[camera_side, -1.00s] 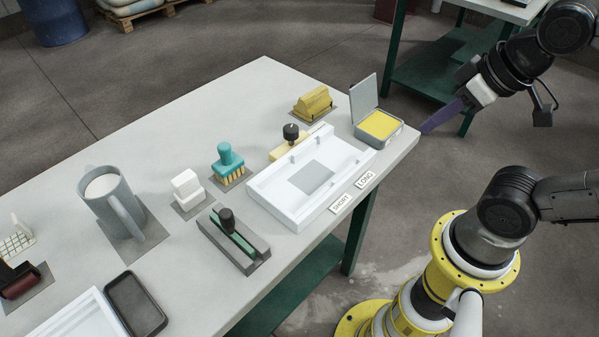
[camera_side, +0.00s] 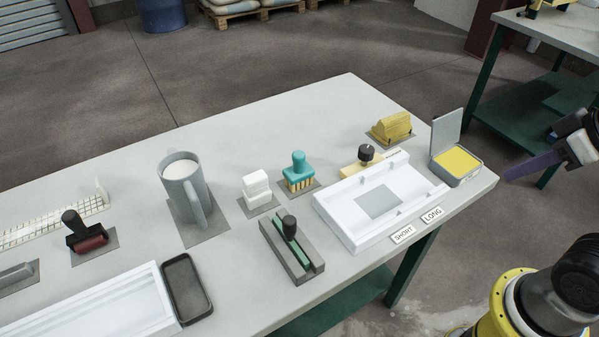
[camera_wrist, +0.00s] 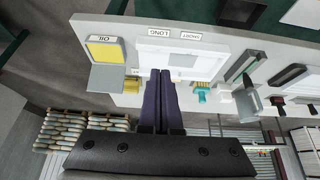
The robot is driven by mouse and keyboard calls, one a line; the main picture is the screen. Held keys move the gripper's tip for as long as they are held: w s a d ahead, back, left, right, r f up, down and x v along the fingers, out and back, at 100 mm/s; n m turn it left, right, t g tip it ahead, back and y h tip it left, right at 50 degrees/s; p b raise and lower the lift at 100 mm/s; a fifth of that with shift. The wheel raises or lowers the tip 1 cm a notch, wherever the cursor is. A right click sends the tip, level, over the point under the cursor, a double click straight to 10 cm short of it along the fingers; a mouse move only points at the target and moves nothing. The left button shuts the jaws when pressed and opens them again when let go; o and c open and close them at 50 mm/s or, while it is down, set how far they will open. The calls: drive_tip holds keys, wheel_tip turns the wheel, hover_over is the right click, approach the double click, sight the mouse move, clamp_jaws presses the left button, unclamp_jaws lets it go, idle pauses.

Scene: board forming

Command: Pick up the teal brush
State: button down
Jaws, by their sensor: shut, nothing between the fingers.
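The teal brush (camera_side: 299,168) stands upright on a grey mat on the table, bristles down, between a white block and the white tray. It also shows in the wrist view (camera_wrist: 201,92), right of my fingers. My gripper (camera_side: 508,176) has purple fingers and hangs off the table's right end in the side view, far from the brush. In the wrist view my gripper (camera_wrist: 160,75) has its two fingers side by side, shut and empty.
A white tray (camera_side: 345,228) and an open tin with a yellow pad (camera_side: 456,162) lie toward the right end. A white block (camera_side: 256,187), a grey mug (camera_side: 180,185) and a slotted grey block with a black knob (camera_side: 290,255) are near the brush. A yellow block (camera_side: 391,125) stands behind.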

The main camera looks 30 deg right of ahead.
drive_tip(key=c, duration=0.5)
unclamp_jaws()
